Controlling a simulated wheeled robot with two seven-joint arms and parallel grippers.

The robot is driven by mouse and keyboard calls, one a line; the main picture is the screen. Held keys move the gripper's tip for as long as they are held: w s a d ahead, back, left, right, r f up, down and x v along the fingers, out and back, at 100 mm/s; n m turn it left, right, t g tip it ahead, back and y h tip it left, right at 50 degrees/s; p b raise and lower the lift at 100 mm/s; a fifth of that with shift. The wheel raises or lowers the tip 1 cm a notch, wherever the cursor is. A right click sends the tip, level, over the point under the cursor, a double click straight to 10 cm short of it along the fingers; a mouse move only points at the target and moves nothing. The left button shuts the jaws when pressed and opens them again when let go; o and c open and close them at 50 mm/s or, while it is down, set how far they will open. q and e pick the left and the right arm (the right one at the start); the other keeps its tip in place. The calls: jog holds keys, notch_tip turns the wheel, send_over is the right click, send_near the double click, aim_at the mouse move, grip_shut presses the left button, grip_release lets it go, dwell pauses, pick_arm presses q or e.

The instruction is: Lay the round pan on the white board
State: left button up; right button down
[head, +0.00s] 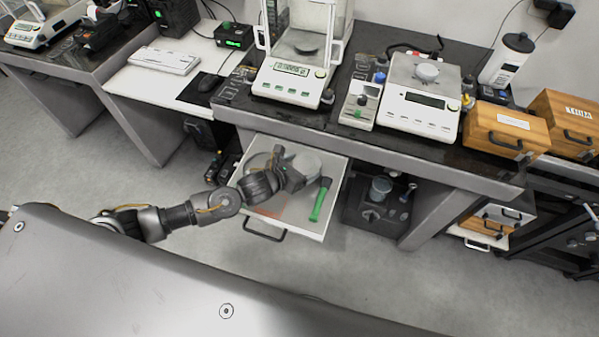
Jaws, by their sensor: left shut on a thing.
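A round, pale grey pan (309,162) shows at the open drawer under the middle table. I cannot tell whether the pan is clear of the drawer floor. A white board-like top (128,100) lies between the left and middle dark tables, with a keyboard on it. My right gripper is not in view.
The open drawer (330,202) also holds a green-handled tool (320,200). Above are a glass-shielded balance (288,82), a second balance (415,112) and wooden boxes (502,130). A black mouse pad (199,92) lies beside the keyboard (164,60).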

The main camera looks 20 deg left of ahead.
pick_arm(q)
jog(key=shift+a+f, duration=0.2)
jog(key=f, duration=0.3)
jog(key=shift+a+f+p, duration=0.1)
jog(key=shift+a+p, duration=0.1)
jog(key=shift+p, duration=0.15)
jog(key=shift+c, duration=0.2)
jog(key=shift+o, duration=0.2)
jog(key=shift+f, duration=0.15)
jog(key=shift+f, duration=0.2)
jog(key=o, duration=1)
jog(key=shift+f, duration=0.1)
jog(key=shift+c, duration=0.2)
